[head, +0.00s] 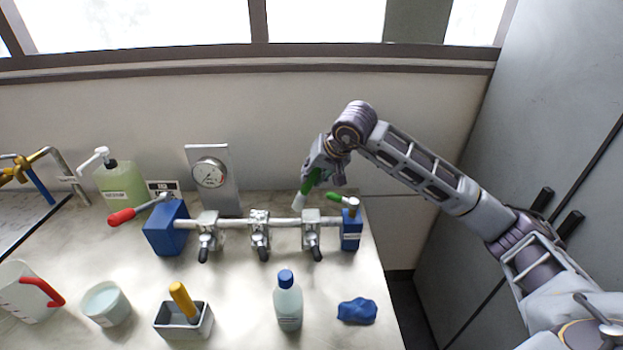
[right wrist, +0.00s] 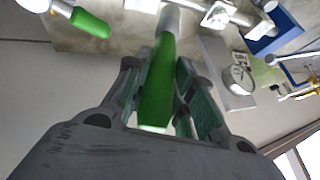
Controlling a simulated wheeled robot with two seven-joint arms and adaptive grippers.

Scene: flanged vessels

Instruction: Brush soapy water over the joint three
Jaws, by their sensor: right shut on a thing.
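My right gripper (head: 316,172) is shut on a green-handled brush (head: 309,186), which slants down to a pale tip. The tip is just above and left of the rightmost clamped joint (head: 311,229) on the pipe; I cannot tell whether it touches. In the right wrist view the green handle (right wrist: 158,85) sits between the fingers (right wrist: 157,70). Two more clamped joints, a middle one (head: 260,230) and a left one (head: 208,232), are on the same pipe. A white cup (head: 106,304) with pale liquid stands at front left. My left gripper is out of view.
The pipe runs between blue blocks, left (head: 166,230) and right (head: 350,230), with a green-handled valve (head: 342,200) by the right one. A gauge (head: 210,174) stands behind.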

